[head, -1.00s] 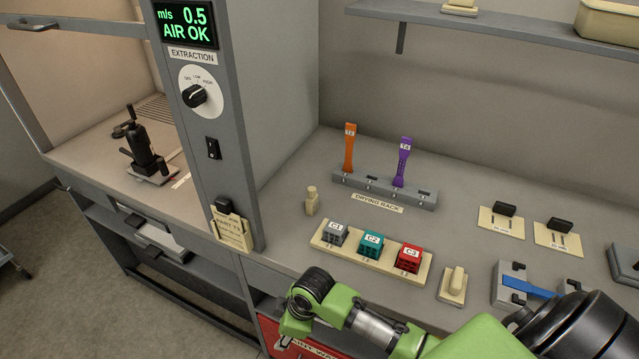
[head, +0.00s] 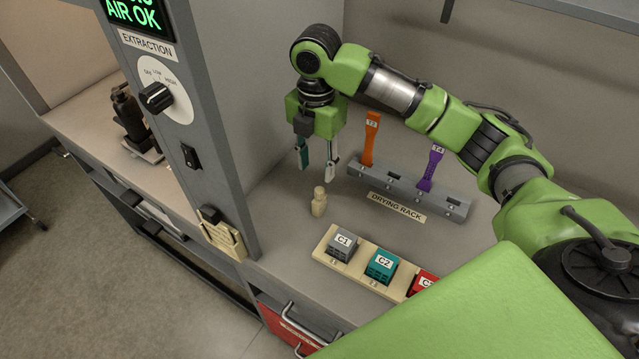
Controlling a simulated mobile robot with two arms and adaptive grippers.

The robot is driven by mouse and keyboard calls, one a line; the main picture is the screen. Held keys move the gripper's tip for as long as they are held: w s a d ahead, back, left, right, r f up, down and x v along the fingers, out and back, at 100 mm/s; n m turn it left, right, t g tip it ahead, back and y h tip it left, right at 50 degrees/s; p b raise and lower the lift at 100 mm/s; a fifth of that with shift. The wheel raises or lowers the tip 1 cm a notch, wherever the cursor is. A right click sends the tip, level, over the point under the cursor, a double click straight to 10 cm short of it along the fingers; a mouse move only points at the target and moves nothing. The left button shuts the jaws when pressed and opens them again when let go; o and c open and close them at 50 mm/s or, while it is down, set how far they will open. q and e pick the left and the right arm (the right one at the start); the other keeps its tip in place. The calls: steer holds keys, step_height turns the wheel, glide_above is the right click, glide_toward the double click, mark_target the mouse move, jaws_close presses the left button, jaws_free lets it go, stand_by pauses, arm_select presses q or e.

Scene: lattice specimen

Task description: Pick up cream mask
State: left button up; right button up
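A small cream piece (head: 319,202), with a narrow knob on top of a wider body, stands upright on the bench near the grey cabinet wall. It is the likely cream mask, though its shape does not clearly show as a mask. My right gripper (head: 316,172) points down just above it, with its two fingers apart and nothing between them. The fingertips appear clear of the cream piece. My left gripper is not in view.
Behind is a grey drying rack (head: 408,190) holding an orange strip (head: 371,138) and a purple strip (head: 431,170). In front, a cream tray (head: 321,251) holds grey, teal and red blocks. The cabinet column (head: 205,120) is close on the left.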

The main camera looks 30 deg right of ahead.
mark_target(320, 200)
steer(key=shift+w+d+r, duration=0.25)
steer(key=shift+d+r, duration=0.1)
steer(key=shift+s+f, duration=0.1)
steer(key=shift+f, duration=0.1)
step_height(320, 200, down, 7)
steer(key=shift+s+a+p, duration=0.1)
steer(key=shift+s+p, duration=0.05)
steer(key=shift+p, duration=0.7)
steer(key=shift+f, duration=0.5)
steer(key=f, duration=0.1)
steer(key=f+p, duration=0.1)
steer(key=f, duration=0.1)
steer(key=f+p, duration=0.1)
steer(key=shift+s+f, duration=0.15)
steer(key=shift+s, duration=0.15)
steer(key=shift+f, duration=0.25)
steer(key=c, duration=0.9)
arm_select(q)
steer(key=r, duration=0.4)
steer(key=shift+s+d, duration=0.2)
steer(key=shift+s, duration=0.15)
arm_select(e)
steer(key=shift+c, duration=0.2)
